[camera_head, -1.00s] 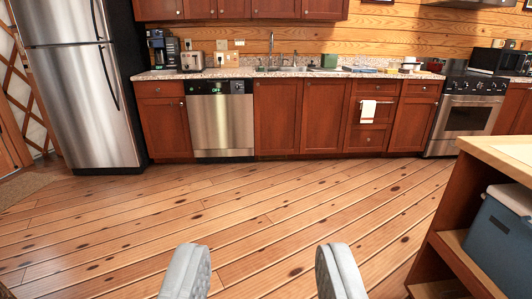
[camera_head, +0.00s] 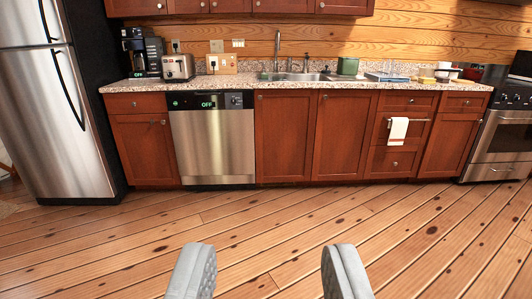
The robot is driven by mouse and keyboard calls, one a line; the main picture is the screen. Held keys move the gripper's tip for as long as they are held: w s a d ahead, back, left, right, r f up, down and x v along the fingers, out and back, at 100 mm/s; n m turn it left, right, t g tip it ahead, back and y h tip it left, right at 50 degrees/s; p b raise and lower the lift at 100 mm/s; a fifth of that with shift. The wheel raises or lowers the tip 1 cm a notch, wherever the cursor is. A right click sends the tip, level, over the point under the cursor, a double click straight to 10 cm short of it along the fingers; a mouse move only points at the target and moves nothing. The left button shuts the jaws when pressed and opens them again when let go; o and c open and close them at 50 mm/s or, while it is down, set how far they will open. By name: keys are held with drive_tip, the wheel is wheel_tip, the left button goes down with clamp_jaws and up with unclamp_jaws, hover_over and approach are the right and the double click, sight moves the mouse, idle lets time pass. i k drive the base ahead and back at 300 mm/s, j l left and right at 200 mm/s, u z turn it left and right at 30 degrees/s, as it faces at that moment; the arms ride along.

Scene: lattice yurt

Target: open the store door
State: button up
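No door that I can tell to be the store door is in view. The doors I see are reddish-brown cabinet doors under the counter, such as one left of the sink centre (camera_head: 284,138) and one right of it (camera_head: 345,138), and the steel fridge doors (camera_head: 55,125) at the left. All of these look shut. My gripper (camera_head: 268,272) shows at the bottom of the picture, its two grey fingers wide apart. It is open and empty over the plank floor, well short of the cabinets.
A steel dishwasher (camera_head: 212,145) and a stove (camera_head: 503,140) stand in the cabinet row. The speckled counter (camera_head: 240,85) bears a toaster (camera_head: 178,68), a coffee maker (camera_head: 142,55) and a sink (camera_head: 290,76). A white towel (camera_head: 397,130) hangs on a drawer. The floor (camera_head: 270,225) ahead is clear.

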sight(285, 119)
drive_tip(key=i, duration=1.65)
drive_tip(key=i+l+u, duration=0.1)
drive_tip(key=i+u, duration=0.3)
drive_tip(key=i, duration=0.2)
drive_tip(key=i+l+u, duration=0.35)
drive_tip(key=i, duration=0.2)
drive_tip(key=i+l+u, duration=0.4)
drive_tip(key=i, duration=0.15)
